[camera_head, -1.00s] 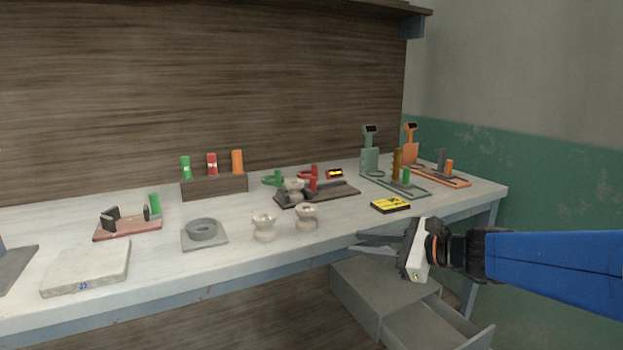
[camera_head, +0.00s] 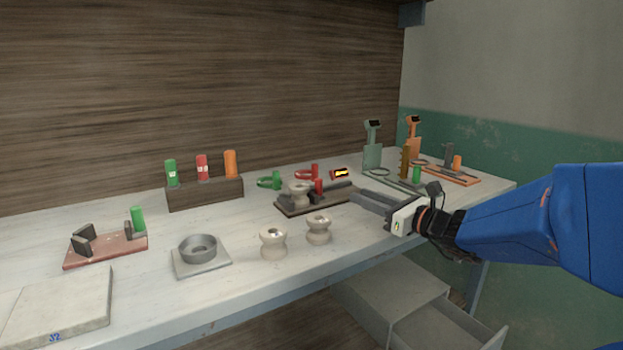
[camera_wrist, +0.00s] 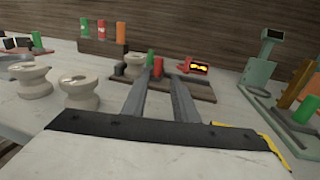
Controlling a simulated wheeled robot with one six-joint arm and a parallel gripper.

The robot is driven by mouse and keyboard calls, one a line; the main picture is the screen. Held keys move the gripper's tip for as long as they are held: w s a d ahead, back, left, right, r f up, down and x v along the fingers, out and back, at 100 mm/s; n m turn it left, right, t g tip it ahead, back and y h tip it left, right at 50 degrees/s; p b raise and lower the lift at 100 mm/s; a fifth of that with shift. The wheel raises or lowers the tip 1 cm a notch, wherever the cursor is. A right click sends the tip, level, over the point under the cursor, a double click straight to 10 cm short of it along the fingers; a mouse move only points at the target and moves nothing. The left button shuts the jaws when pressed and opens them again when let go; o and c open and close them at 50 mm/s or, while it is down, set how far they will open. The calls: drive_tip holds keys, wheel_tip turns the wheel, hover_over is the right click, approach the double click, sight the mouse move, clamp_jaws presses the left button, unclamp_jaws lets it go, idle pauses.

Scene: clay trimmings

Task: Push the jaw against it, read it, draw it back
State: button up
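A dark measuring board (camera_head: 294,209) lies near the middle of the bench, with a pale clay spool (camera_head: 299,194) standing on it. A red peg (camera_head: 319,187) stands beside the spool, seemingly on the jaw; the jaw's contact with the spool cannot be told. A small display (camera_head: 341,173) with a lit yellow face stands behind; its figures are too small to read. My gripper (camera_head: 357,197) is at the board's right end, empty, its fingers apart. In the wrist view the fingers (camera_wrist: 164,76) point toward the red peg (camera_wrist: 158,66) and board (camera_wrist: 203,90).
Two more spools (camera_head: 273,243) (camera_head: 319,229) stand in front of the board. A green stand (camera_head: 372,155) and an orange stand (camera_head: 414,145) are at the right. A yellow-edged box (camera_wrist: 262,137) is mostly hidden below my gripper. An open drawer (camera_head: 440,325) is under the bench.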

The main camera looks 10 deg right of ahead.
sight(319, 179)
drive_tip(key=x, duration=1.7)
drive_tip(key=shift+a, duration=0.1)
clamp_jaws()
